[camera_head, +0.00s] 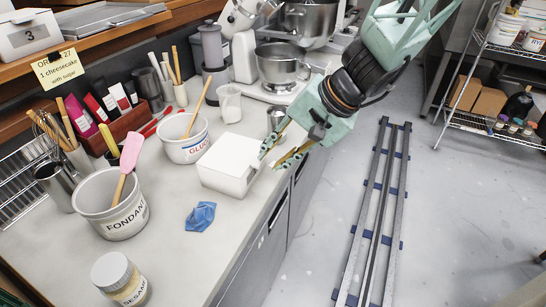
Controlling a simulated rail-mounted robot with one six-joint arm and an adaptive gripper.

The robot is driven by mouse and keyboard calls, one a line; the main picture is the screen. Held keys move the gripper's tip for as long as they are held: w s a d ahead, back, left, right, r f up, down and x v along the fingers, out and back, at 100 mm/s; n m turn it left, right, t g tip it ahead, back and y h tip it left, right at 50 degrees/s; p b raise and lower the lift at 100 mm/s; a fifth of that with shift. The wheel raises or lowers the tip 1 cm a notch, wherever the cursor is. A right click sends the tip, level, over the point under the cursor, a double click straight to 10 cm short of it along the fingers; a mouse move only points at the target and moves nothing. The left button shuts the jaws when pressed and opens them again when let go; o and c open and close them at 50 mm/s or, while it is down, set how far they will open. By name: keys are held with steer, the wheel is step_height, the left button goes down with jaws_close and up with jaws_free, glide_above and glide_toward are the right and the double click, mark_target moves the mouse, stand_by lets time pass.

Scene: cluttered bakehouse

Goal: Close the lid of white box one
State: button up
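A white box (226,168) stands on the worktop near its front edge, left of my gripper. No number is readable on it, so I cannot tell whether it is box one. Its upper face looks like a white lid lying over it; I cannot tell whether it is fully closed. Another white box (30,38), marked 3, sits on the upper shelf at the far left. My gripper (270,160) points down-left at the right side of the nearer box. Its two fingers are apart with nothing visible between them. I cannot tell whether they touch the box.
A GLUCOSE tub (185,150) stands just behind-left of the box, and a FONDANT tub (112,218) farther left. A blue crumpled cloth (201,216) lies in front. A white jug (228,104), metal cup (276,118) and mixer bowl (280,70) stand behind.

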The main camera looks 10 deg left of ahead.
steer(key=v, duration=1.1)
steer(key=shift+d+r, duration=0.15)
steer(key=shift+r, duration=0.05)
steer(key=shift+s, duration=0.1)
stand_by(0.3)
steer(key=s+d+r+n+t+h, duration=0.1)
steer(key=s+d+r+h, duration=0.2)
steer(key=s+d, duration=1)
steer(key=s+d+r+n+t+h, duration=0.1)
steer(key=s+d+r+h, duration=0.2)
steer(key=s+d, duration=1)
step_height(320, 180, up, 2)
steer(key=shift+s+d+t+h, duration=0.3)
steer(key=shift+s+d+t, duration=0.1)
steer(key=shift+d, duration=0.1)
steer(key=shift+w, duration=0.1)
stand_by(0.6)
